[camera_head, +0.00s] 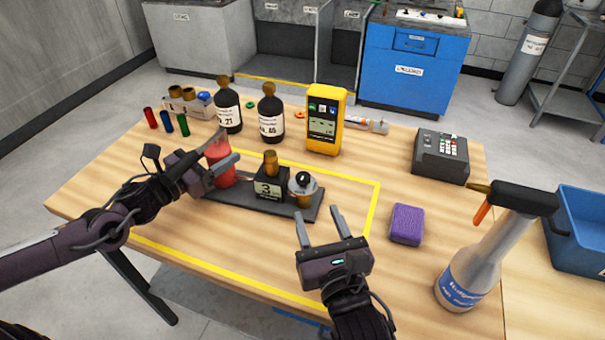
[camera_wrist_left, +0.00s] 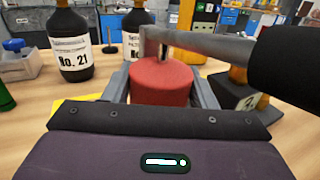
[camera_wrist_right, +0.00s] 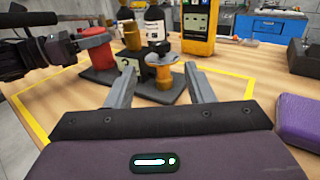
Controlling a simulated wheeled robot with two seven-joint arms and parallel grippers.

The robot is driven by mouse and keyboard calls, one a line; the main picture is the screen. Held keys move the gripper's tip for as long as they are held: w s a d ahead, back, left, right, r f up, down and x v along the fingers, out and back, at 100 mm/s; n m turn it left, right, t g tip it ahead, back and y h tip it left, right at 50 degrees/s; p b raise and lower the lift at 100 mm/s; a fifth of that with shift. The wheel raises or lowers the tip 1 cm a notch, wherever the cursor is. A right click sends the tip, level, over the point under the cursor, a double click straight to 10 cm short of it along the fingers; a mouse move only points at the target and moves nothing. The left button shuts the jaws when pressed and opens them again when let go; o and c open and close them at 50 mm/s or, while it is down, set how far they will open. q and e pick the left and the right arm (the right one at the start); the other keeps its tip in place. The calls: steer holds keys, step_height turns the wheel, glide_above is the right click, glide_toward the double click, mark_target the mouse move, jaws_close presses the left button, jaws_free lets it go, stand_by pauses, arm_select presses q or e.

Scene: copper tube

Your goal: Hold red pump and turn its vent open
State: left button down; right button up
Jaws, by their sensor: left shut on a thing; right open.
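The red pump (camera_head: 222,168) is a red cylinder at the left end of a dark base plate (camera_head: 240,201). My left gripper (camera_head: 219,172) is shut around its red body; the left wrist view shows the red body (camera_wrist_left: 162,82) between both fingers. A grey bent spout or lever passes above it in that view. The vent cannot be clearly told apart. On the same base stand a black block marked 3 with a brass top (camera_head: 270,170) and a unit with a black knob (camera_head: 302,182). My right gripper (camera_head: 318,227) is open and empty, in front of the knob unit, apart from it.
Two dark bottles (camera_head: 228,108) and a yellow meter (camera_head: 325,118) stand behind the base. A purple sponge (camera_head: 407,224), a spray bottle (camera_head: 478,262) and a grey keypad device (camera_head: 441,156) are at right. Yellow tape (camera_head: 370,215) marks the table.

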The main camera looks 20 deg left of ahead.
mark_target(305, 182)
steer(key=x, duration=1.1)
steer(key=shift+w+a, duration=0.15)
steer(key=shift+w, duration=0.25)
